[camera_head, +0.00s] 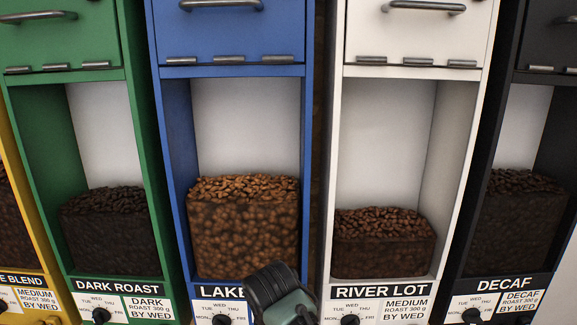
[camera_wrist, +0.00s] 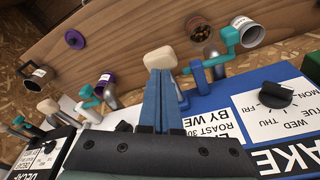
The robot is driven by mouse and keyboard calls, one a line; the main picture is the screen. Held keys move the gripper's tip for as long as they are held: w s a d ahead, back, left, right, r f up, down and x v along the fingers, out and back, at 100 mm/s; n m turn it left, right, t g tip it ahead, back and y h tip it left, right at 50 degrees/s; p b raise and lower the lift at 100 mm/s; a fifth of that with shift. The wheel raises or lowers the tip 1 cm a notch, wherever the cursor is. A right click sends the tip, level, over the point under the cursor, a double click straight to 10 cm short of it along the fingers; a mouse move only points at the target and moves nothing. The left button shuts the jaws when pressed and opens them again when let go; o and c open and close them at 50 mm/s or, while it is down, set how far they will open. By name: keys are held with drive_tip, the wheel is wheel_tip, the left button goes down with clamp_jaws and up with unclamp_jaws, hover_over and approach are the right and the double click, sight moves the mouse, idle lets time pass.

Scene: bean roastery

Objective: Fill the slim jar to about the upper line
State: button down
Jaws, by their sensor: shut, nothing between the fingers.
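I cannot tell which container is the slim jar, and no fill line is readable. A grey labelled container (camera_wrist: 249,34) is at the upper right, and a small one holding brown beans (camera_wrist: 201,29) is near the top. In the head view the blue LAKE bin (camera_head: 177,150) holds brown beans; part of my arm covers its label's right end.
The green DARK ROAST (camera_head: 147,170), white RIVER LOT (camera_head: 335,170) and black DECAF (camera_head: 492,150) bins stand alongside. In the wrist view, more cranks are at the left.

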drive_tip(key=shift+f+b, duration=0.85)
drive_tip(key=shift+f, duration=0.95)
idle(2.4)
wheel_tip(320, 180, up, 9)
drive_tip(key=p, duration=0.8)
drive_tip(key=shift+f, duration=0.1)
drive_tip(key=shift+f, duration=0.1)
